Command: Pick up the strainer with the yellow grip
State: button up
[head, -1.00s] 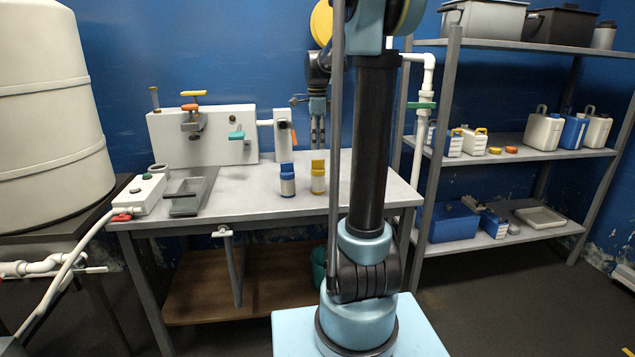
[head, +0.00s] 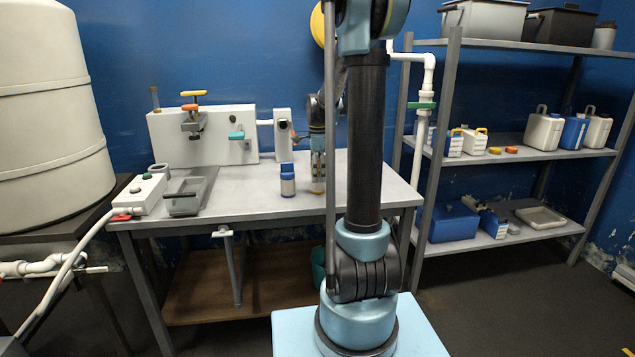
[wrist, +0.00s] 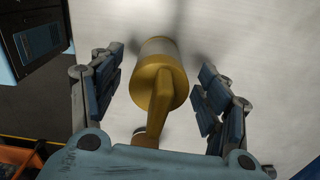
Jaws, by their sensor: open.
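The strainer with the yellow grip (wrist: 157,87) has a pale cylindrical body with a yellow end and a yellow grip. It lies between the two fingers of my open gripper (wrist: 160,64) in the wrist view, with a gap visible on each side. In the head view my gripper (head: 317,165) is over the strainer on the table, hiding most of it; only a little yellow near its base (head: 318,191) shows. A similar strainer with a blue grip (head: 287,181) stands upright just to the left.
The grey table (head: 245,190) has free room at its front middle. A white panel with valves (head: 215,145) stands at the back, with a grey tray (head: 185,205) and a white switch box (head: 142,193) at the left. Shelves (head: 520,142) stand at the right.

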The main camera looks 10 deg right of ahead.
jog(key=shift+f, duration=1.35)
jog(key=c, duration=1.3)
